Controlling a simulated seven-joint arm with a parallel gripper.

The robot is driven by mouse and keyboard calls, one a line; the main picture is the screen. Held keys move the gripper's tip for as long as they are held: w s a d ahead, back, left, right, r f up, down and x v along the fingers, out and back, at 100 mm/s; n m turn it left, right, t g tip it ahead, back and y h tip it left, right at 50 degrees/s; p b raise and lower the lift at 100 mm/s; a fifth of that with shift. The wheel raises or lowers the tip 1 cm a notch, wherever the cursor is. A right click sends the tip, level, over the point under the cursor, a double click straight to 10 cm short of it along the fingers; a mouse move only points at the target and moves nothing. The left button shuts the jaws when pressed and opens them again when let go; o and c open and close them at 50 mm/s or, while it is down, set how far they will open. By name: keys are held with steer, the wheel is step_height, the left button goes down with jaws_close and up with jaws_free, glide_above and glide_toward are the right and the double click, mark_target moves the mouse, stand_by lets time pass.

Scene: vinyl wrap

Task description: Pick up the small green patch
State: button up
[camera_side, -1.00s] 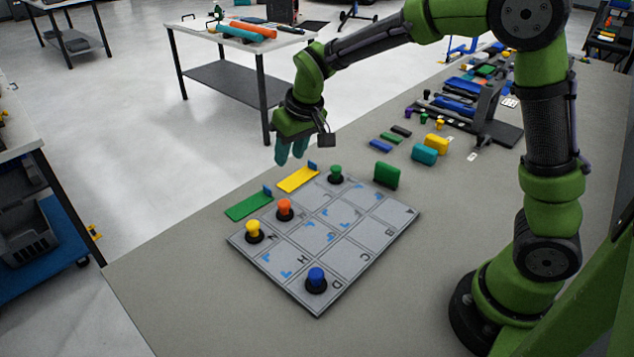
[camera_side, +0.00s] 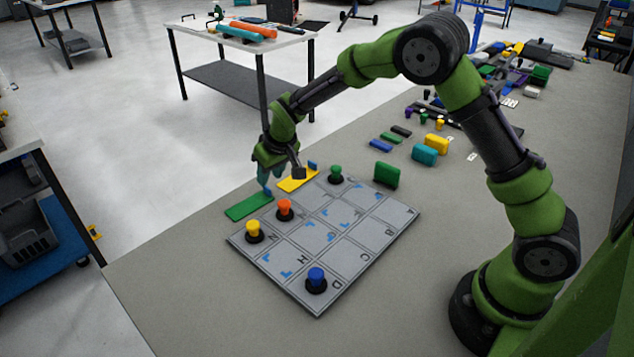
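A flat green patch (camera_side: 246,207) lies on the table beside the far left edge of the grey lettered board (camera_side: 348,256). Its small blue tab (camera_side: 268,192) is at its right end. My gripper (camera_side: 266,186) points down with its teal fingertips right at this tab. Whether the fingers touch the tab, and whether they are open or shut on it, I cannot tell from this view. A yellow patch (camera_side: 292,184) with a blue tab (camera_side: 312,166) lies just to the right, partly behind my gripper.
The board carries yellow (camera_side: 253,229), orange (camera_side: 284,207), green (camera_side: 335,172) and blue (camera_side: 316,276) knobs. An upright green block (camera_side: 386,174) stands by its right edge. Teal (camera_side: 424,155) and yellow (camera_side: 437,143) blocks stand behind. The near table is clear.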

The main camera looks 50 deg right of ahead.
mark_target(267, 187)
steer(key=x, duration=0.4)
steer(key=shift+a+f, duration=0.1)
steer(key=shift+f, duration=0.3)
jaws_close()
